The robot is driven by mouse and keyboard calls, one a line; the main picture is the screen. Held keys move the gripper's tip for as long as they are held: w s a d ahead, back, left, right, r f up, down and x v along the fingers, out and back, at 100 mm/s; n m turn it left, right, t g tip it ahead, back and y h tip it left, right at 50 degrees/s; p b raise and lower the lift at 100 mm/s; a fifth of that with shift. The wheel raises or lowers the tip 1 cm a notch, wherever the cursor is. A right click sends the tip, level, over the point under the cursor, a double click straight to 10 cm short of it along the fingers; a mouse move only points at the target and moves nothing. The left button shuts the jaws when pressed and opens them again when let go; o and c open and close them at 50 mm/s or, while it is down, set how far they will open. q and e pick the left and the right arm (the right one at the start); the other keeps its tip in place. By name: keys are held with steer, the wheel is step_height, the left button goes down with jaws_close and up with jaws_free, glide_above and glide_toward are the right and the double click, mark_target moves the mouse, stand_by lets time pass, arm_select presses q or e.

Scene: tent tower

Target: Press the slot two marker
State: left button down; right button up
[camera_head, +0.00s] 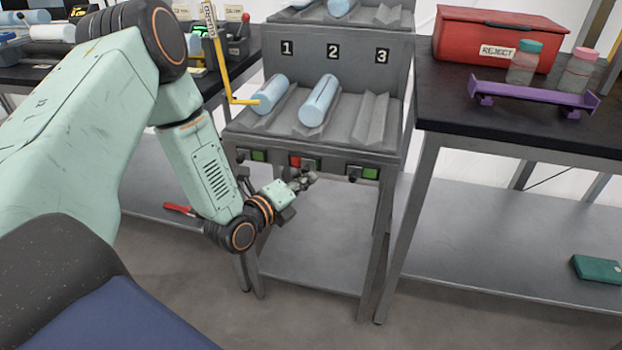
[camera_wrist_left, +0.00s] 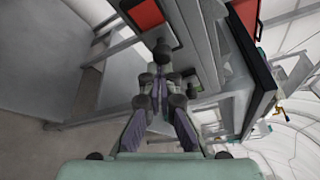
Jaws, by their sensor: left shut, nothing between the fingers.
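The number 2 plate (camera_head: 333,51) is on the upright panel behind the middle slot of the grey rack (camera_head: 345,100). Below that slot, on the front edge, are a red square (camera_head: 295,161) and a dark knob (camera_head: 309,164). The wrist view also shows the red square (camera_wrist_left: 147,14) and the knob (camera_wrist_left: 162,48). My left gripper (camera_head: 303,181) is shut and empty, just below and in front of this knob. In the wrist view its fingertips (camera_wrist_left: 161,78) point at the knob; I cannot tell whether they touch it. My right gripper is not in view.
Blue cylinders lie in slot one (camera_head: 270,94) and slot two (camera_head: 318,101); slot three is empty. Green squares mark the left (camera_head: 259,155) and right (camera_head: 370,174) front positions. A yellow bent rod (camera_head: 222,65) stands at left. A table with a red reject box (camera_head: 490,38) is at right.

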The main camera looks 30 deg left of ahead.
arm_select(q)
steer(key=a+p, duration=0.2)
steer(key=shift+s+a+r, duration=0.1)
steer(key=shift+s+a, duration=0.3)
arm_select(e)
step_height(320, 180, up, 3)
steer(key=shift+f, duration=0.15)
arm_select(q)
steer(key=shift+a, duration=0.1)
